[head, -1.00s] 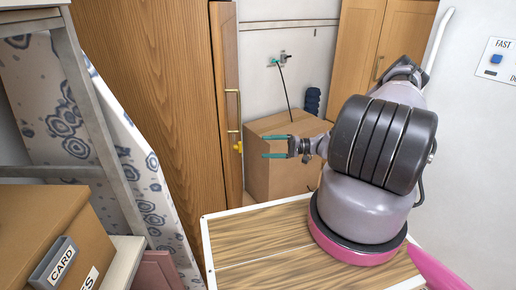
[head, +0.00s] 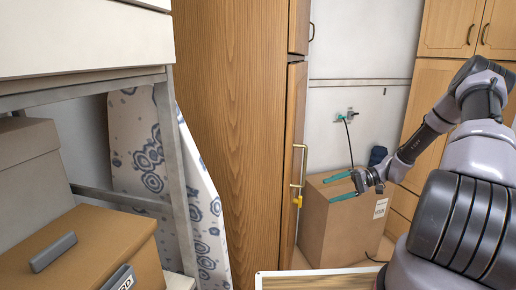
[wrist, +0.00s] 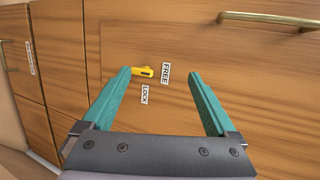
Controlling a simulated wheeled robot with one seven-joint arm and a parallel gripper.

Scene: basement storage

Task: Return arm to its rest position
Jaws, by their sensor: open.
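My arm reaches in from the right in the head view, bent high at its elbow. My gripper (head: 334,188) is open and empty, with two teal fingers pointing left toward the tall wooden cabinet (head: 235,140). The cardboard box (head: 342,225) is behind it in the picture. In the wrist view the open fingers (wrist: 160,75) face a wooden door with a yellow latch (wrist: 143,72) between the labels FREE and LOCK. The latch appears between the fingertips in that picture, apart from them. A brass handle (wrist: 270,18) is above right. The latch also shows in the head view (head: 298,201).
A metal shelf frame (head: 176,180) with lidded boxes (head: 90,245) stands at left, a patterned ironing board (head: 150,150) behind it. More wooden cupboards (head: 448,30) stand at back right. A cable hangs from a wall fitting (head: 348,116) to behind the box.

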